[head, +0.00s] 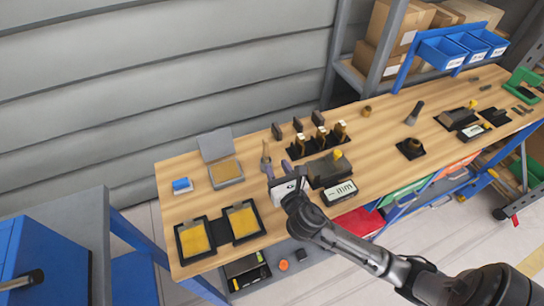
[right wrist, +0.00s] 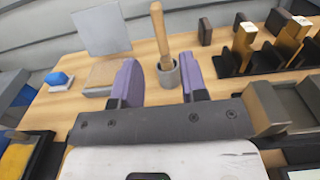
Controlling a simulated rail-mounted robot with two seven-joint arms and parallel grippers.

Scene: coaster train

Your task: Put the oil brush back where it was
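The oil brush (head: 265,152) stands upright, its wooden handle up, in a small grey cup (head: 266,168) on the wooden bench. In the right wrist view the brush handle (right wrist: 160,32) rises from the cup (right wrist: 168,74), and its lower end is hidden inside. My right gripper (head: 278,168) is close in front of the cup. Its two purple fingers (right wrist: 158,66) are spread apart, with the cup showing beyond the gap between them. Nothing is held between them. My left gripper is not in view.
An open grey box (head: 226,172) and a blue block (head: 181,185) lie left of the cup. Two black-framed yellow trays (head: 210,215) are in front. A black rack with upright pieces (head: 318,147) and a dark fixture (head: 324,174) stand to the right.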

